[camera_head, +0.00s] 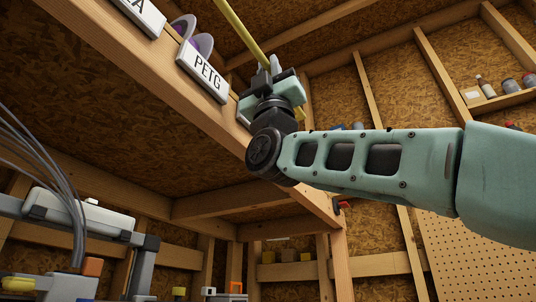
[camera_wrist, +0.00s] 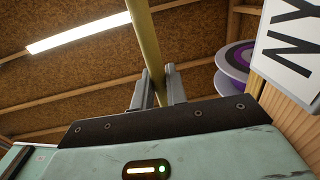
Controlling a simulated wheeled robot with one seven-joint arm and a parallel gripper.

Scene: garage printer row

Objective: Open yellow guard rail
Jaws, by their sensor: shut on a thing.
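The yellow guard rail (camera_head: 239,32) is a thin bar that rises from my gripper toward the upper left in the head view. In the wrist view the yellow rail (camera_wrist: 147,42) runs from the top edge down between my fingers. My gripper (camera_head: 268,68) is raised at the shelf's front edge and shut on the rail. In the wrist view the two grey fingertips of my gripper (camera_wrist: 155,75) stand on either side of the rail.
A wooden shelf beam (camera_head: 140,85) carries a PETG sign (camera_head: 204,74) beside my gripper. A purple and white spool (camera_wrist: 236,62) stands behind another sign (camera_wrist: 290,40). A printer with grey cables (camera_head: 85,225) is at lower left. A small shelf with jars (camera_head: 508,88) is at upper right.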

